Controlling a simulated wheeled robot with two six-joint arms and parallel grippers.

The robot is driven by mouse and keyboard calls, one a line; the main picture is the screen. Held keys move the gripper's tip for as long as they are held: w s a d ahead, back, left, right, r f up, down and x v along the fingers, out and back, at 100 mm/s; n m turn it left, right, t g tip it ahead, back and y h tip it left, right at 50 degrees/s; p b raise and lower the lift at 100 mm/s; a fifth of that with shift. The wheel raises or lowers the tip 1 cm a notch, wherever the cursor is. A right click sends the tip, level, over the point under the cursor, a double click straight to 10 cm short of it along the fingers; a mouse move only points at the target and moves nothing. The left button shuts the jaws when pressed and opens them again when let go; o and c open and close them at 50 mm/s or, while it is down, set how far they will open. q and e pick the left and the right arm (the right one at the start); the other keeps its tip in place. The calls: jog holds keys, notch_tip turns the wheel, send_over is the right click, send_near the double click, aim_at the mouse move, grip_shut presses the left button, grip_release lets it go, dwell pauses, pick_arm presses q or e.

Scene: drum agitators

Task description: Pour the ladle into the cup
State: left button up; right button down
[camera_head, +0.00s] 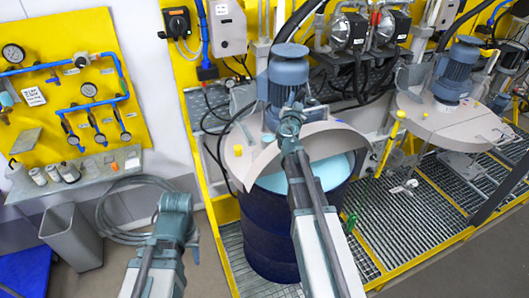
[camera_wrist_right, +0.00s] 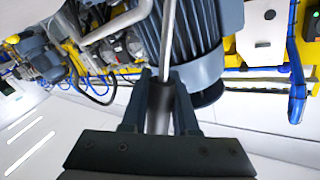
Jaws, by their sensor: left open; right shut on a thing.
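My right gripper (camera_head: 291,122) is in front of the blue agitator motor, above the dark blue drum (camera_head: 268,240). In the right wrist view its fingers are shut on the dark grip of a thin metal rod (camera_wrist_right: 168,38), which looks like the ladle's handle. The ladle's bowl is not visible. Light blue liquid (camera_head: 334,170) shows in the drum under its half-open grey lid. My left gripper (camera_head: 176,205) is open at the lower left, in front of the bench. I cannot make out the cup for certain; several small containers (camera_head: 68,172) stand on the bench.
The blue motor (camera_head: 289,75) stands on the drum lid, close to my right gripper. A grey bench (camera_head: 95,172) is under the yellow gauge panel (camera_head: 60,80). A grey bin (camera_head: 70,236) and coiled hose (camera_head: 115,215) are below it. A second agitator (camera_head: 455,70) stands right.

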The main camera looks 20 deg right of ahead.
jog(key=shift+d, duration=0.1)
jog(key=shift+r, duration=0.1)
jog(key=a, duration=0.1)
jog(key=a+r+n, duration=0.1)
jog(key=a, duration=0.1)
jog(key=shift+w+a+r+n+t+p, duration=0.1)
jog(key=shift+w+r+n+t+p, duration=0.25)
jog(key=shift+n+t, duration=0.05)
jog(key=shift+a, duration=0.1)
jog(key=shift+a+r, duration=0.1)
jog(key=shift+a, duration=0.05)
